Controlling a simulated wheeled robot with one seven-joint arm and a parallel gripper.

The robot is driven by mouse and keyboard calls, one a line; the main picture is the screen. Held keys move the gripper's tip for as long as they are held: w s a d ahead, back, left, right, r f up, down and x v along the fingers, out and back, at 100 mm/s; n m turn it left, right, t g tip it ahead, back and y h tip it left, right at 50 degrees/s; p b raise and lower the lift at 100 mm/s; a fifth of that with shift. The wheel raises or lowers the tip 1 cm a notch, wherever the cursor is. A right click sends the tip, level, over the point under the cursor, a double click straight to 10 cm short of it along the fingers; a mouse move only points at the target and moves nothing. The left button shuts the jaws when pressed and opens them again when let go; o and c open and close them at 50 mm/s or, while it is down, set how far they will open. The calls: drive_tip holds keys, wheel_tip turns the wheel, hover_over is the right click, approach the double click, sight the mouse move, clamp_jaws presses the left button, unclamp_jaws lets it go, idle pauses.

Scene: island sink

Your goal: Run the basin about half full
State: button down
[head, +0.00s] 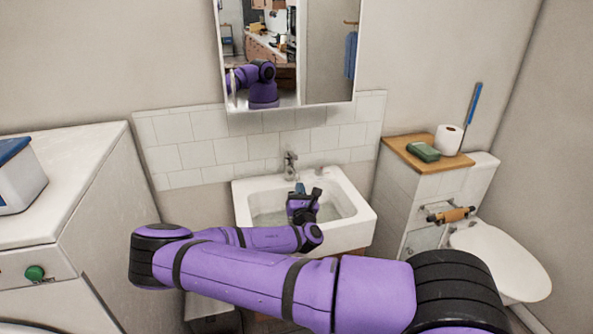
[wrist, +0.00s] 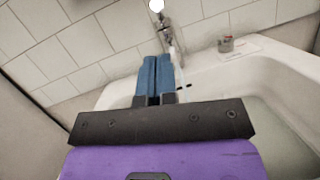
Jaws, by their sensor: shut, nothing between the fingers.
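The white basin (head: 357,212) is mounted on the wall, with a metal faucet (head: 290,165) at its back edge. Greyish water (head: 268,218) seems to lie in the basin, but my arm covers part of it and its depth is hard to judge. My gripper (head: 300,187) is over the basin, just in front of the faucet. In the wrist view its blue fingers (wrist: 160,62) are together and empty, pointing at the faucet (wrist: 165,14). A pale streak (wrist: 174,52) below the faucet may be running water; I cannot tell.
A small item (wrist: 226,45) sits on the basin's back ledge. A white washing machine (head: 70,180) stands at left. At right are a toilet (head: 500,260) and a wooden shelf (head: 400,150) with a green item (head: 422,152) and paper roll (head: 448,138). A mirror cabinet (head: 328,50) hangs above.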

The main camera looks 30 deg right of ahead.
sight(296, 175)
drive_tip(key=x, duration=1)
drive_tip(key=shift+w+r, duration=0.1)
drive_tip(key=shift+r, duration=0.65)
